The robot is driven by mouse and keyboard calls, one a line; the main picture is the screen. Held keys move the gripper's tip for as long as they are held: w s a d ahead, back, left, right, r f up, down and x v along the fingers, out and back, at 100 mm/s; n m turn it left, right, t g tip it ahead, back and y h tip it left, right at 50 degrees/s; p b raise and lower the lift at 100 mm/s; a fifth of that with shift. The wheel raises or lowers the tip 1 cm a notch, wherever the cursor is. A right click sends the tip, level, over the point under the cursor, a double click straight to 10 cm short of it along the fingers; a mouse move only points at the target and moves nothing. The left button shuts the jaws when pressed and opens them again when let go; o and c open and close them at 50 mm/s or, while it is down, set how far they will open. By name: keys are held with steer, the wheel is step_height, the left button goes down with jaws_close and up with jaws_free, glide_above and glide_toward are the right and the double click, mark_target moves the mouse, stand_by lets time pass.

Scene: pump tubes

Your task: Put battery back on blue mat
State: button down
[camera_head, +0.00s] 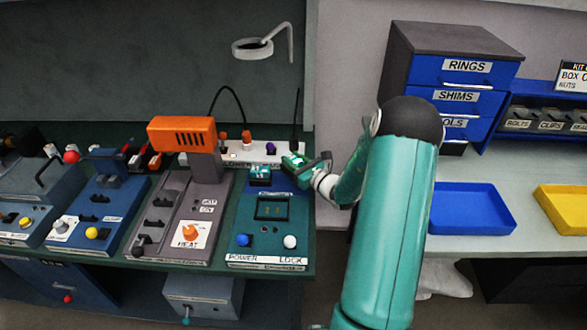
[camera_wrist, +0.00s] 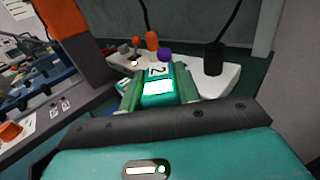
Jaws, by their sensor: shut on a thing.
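My gripper (camera_wrist: 160,90) is shut on a teal battery (camera_wrist: 158,87) with a white label and the figure 2, seen between the two green fingers in the wrist view. Another teal block (camera_head: 260,174) sits at the top of that device.
A white power strip (camera_head: 240,158) with coloured knobs is behind the battery. A grey heater device with an orange head (camera_head: 182,134) stands to the left. A yellow tray (camera_head: 562,222) and a drawer cabinet (camera_head: 455,70) are at right. A gap separates the benches.

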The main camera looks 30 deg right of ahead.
steer(key=f, duration=0.3)
steer(key=shift+w+d, duration=0.1)
steer(key=shift+w, duration=0.25)
steer(key=shift+f, duration=0.3)
steer(key=shift+f, duration=0.1)
steer(key=shift+f, duration=0.35)
steer(key=shift+f, duration=0.15)
steer(key=c, duration=1)
jaws_free()
